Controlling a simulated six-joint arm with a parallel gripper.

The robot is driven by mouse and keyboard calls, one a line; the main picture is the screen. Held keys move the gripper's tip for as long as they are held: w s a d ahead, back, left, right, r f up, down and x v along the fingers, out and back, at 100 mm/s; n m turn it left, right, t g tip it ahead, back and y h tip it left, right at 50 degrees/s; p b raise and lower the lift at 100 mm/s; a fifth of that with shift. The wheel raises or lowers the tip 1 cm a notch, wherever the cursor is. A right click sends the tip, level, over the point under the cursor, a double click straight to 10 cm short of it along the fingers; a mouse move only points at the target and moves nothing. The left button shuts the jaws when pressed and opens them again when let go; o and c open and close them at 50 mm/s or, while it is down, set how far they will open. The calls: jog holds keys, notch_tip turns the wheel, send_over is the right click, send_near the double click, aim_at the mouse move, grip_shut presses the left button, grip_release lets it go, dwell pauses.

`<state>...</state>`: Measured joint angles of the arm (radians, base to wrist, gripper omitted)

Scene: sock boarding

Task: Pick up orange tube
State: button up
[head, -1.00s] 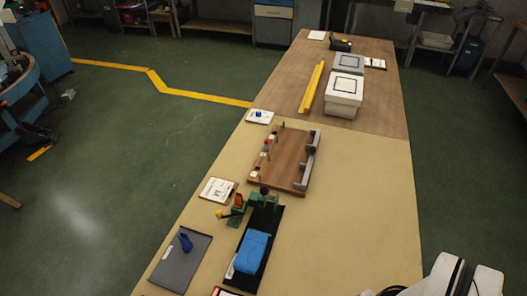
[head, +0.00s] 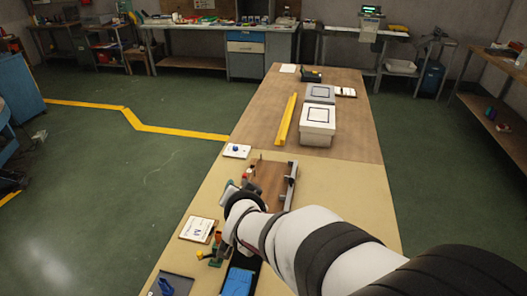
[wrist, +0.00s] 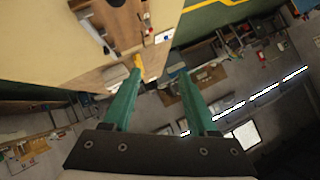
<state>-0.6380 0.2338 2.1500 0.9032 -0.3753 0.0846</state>
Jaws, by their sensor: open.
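I cannot clearly make out an orange tube. A small orange-red piece (head: 217,237) stands at the green fixture (head: 215,254) in the head view, beside my arm and partly hidden; its shape is too small to tell. A long yellow-orange bar (head: 286,119) lies on the far brown part of the table, and its end seems to show in the wrist view (wrist: 137,62). My gripper (wrist: 159,84) is open with green fingers apart and nothing between them. In the head view it is above the table's left side, near the wooden board (head: 270,180).
White boxes (head: 317,127) stand right of the yellow bar. A blue folded cloth (head: 238,281) lies near the front. A clipboard (head: 197,229) and a white card with a blue item (head: 237,151) lie along the left edge. The far table (head: 250,140) has bare room.

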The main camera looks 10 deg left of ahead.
jog(key=a+f+t+h, duration=0.1)
jog(key=a+f, duration=0.4)
jog(key=f, duration=0.2)
jog(key=n+t+h, duration=0.1)
send_over(218, 237)
jog(key=s, duration=0.2)
notch_tip(218, 237, down, 5)
jog(key=shift+n+t+h, duration=0.8)
jog(key=shift+n+h, duration=0.1)
jog(key=s+f, duration=0.2)
jog(key=f, duration=0.1)
jog(key=s+f, duration=0.2)
jog(key=shift+a+f, duration=0.15)
jog(key=shift+f, duration=0.05)
jog(key=shift+s+f, duration=0.1)
jog(key=shift+f, duration=0.2)
jog(key=x, duration=0.7)
jog(key=shift+r, duration=0.1)
grip_shut()
